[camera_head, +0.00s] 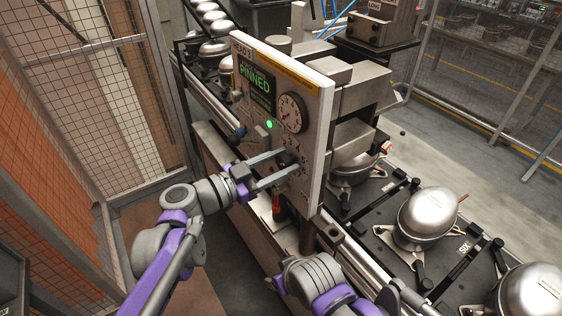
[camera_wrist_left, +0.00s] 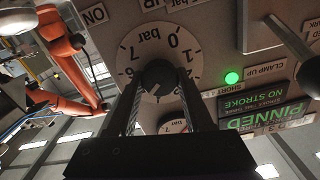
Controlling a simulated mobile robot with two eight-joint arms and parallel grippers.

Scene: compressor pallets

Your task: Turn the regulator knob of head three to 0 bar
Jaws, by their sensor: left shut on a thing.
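The panel of head three (camera_head: 318,110) stands upright at the centre of the head view. Its display (camera_head: 256,82) reads PINNED and a green lamp (camera_head: 269,124) is lit. My left gripper (camera_head: 290,165) reaches the lower panel, with its fingers on either side of the dark regulator knob (camera_wrist_left: 158,74). It is shut on the knob. The white dial plate (camera_wrist_left: 129,60) around it, inverted in the left wrist view, shows 0 bar, 1 and 7; other numbers are partly hidden by the fingers. A pale mark shows on the knob, but its exact reading is unclear. My right gripper is not in view.
A round gauge (camera_head: 291,113) sits above the knob, and a lever (camera_wrist_left: 290,35) juts from the panel. Silver compressors (camera_head: 427,214) stand on dark pallets to the right. A mesh fence (camera_head: 100,110) bounds the left side.

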